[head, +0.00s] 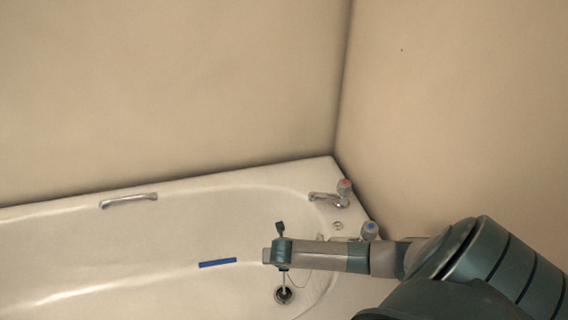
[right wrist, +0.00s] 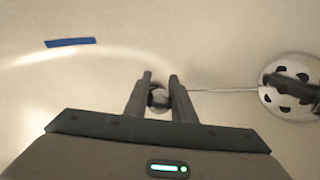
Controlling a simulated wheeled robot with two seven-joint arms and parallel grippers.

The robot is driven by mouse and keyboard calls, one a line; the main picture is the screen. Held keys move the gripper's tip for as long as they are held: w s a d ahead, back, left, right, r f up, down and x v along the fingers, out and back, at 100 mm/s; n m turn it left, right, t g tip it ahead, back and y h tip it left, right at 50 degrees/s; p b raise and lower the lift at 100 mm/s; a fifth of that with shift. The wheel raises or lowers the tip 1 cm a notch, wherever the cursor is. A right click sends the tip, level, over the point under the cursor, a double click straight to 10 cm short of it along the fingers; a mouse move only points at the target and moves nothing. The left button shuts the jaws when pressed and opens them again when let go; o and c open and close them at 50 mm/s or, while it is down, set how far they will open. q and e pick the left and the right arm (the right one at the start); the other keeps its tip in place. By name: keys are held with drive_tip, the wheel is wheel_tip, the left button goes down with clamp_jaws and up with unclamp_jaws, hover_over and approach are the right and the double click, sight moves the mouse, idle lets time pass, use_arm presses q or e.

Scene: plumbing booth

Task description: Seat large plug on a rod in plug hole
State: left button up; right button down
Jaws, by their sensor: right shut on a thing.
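My right gripper (head: 283,269) hangs over the drain end of the white bath, pointing down. It is shut on a thin upright rod (head: 284,282) that runs down to the dark round plug hole (head: 284,295). In the right wrist view, the gripper's two dark fingers (right wrist: 161,80) have a dark and shiny round shape (right wrist: 158,97) behind and between them, at the plug or plug hole. The plug at the rod's lower end is too small and hidden to tell whether it sits in the hole or just above it. My left gripper is out of view.
A thin chain (right wrist: 220,90) runs to a round metal plate with dark holes (right wrist: 290,88). A blue strip (head: 217,262) lies in the bath (head: 90,280). A grab handle (head: 128,200) is on the far side.

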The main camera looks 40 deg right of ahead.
drive_tip(key=shift+f, duration=0.25)
idle(0.5)
drive_tip(key=c, duration=1.4)
unclamp_jaws()
